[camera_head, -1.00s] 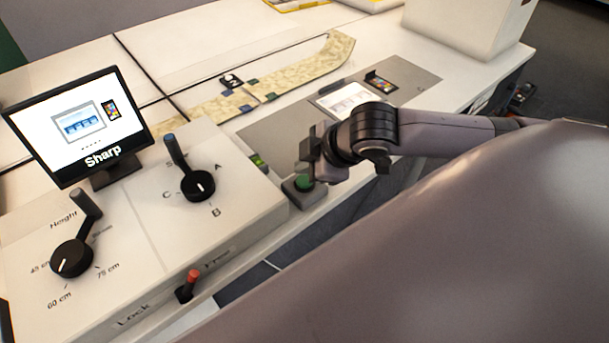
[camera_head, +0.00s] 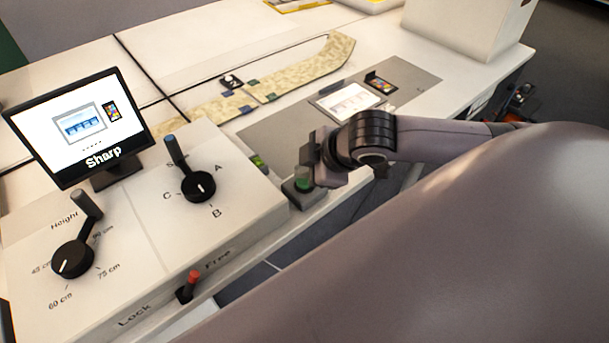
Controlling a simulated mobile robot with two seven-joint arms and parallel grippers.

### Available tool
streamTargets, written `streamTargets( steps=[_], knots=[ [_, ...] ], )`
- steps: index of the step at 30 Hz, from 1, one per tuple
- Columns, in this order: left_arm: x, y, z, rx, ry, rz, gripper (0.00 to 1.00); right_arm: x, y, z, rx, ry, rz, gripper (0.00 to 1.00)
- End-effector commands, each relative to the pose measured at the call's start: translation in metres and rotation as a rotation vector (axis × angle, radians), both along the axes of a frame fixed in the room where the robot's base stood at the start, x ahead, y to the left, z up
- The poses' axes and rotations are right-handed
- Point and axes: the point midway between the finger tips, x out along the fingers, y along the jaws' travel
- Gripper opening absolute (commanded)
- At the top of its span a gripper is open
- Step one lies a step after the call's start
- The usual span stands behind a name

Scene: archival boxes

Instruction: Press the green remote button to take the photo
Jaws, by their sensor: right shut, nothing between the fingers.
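The green remote button (camera_head: 303,185) sits on a small dark box at the front edge of the table, right of the control console. My right gripper (camera_head: 308,172) is shut and empty. Its fingers are right at the button and partly cover it from above; I cannot tell whether they touch it. The monitor (camera_head: 80,125) shows a preview of a page and a colour card, with the word "Sharp". My left gripper is not in view.
The console (camera_head: 150,230) carries a height knob (camera_head: 73,258), an A-B-C knob (camera_head: 198,186) and a red-tipped lock lever (camera_head: 189,284). A grey board (camera_head: 270,135) holds a white print (camera_head: 350,102) and a colour card (camera_head: 380,83). A white box (camera_head: 465,25) stands behind.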

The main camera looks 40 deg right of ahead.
Motion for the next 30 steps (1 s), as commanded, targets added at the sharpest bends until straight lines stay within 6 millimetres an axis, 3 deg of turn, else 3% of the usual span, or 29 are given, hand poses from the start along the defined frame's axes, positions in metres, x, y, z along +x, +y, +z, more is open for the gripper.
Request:
streamTargets(
  steps=[30],
  knots=[
    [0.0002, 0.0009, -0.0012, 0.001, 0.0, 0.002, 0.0, -0.0005, -0.0001, -0.0104, 0.0, 0.003, -0.001, 0.0]
  ],
)
